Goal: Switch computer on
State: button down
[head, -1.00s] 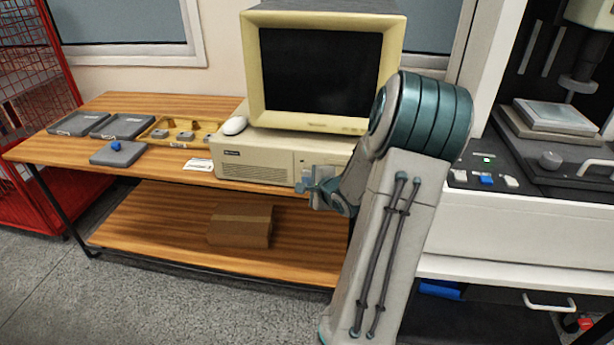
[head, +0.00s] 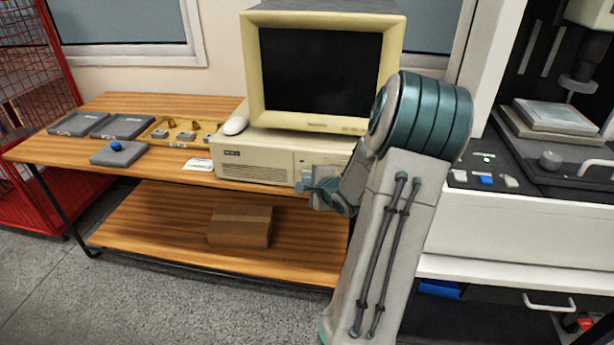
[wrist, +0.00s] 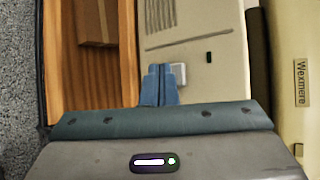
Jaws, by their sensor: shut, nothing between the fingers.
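The beige desktop computer (head: 250,160) lies flat on the wooden bench, with a CRT monitor (head: 320,72) on top. The monitor's screen is dark. My gripper (head: 303,185) is shut and empty at the right part of the computer's front. In the wrist view my gripper's fingertips (wrist: 160,72) are together, in front of the computer's front panel (wrist: 205,35). A light grey square button (wrist: 179,73) shows just beside the fingertips, partly hidden by them. A small dark slot with a green tint (wrist: 209,57) is beyond it. I cannot tell whether the fingertips touch the panel.
Grey trays and a yellow tray (head: 160,132) are on the bench (head: 60,150) to the left. A cardboard box (head: 240,224) stands on the lower shelf. A white measuring machine (head: 520,235) is at the right.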

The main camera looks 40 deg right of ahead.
jog(key=shift+w+d+r+p, duration=0.1)
jog(key=shift+w+d+p, duration=0.05)
jog(key=shift+p, duration=0.3)
jog(key=shift+w+d+p, duration=0.15)
jog(key=shift+d+p, duration=0.05)
jog(key=shift+p, duration=0.1)
jog(key=shift+a, duration=0.1)
jog(key=shift+s+a+p, duration=0.25)
jog(key=shift+s+p, duration=0.05)
jog(key=shift+p, duration=0.1)
jog(key=shift+a, duration=0.1)
jog(key=shift+s+a+p, duration=0.85)
jog(key=shift+s+a, duration=1.1)
jog(key=shift+a, duration=0.25)
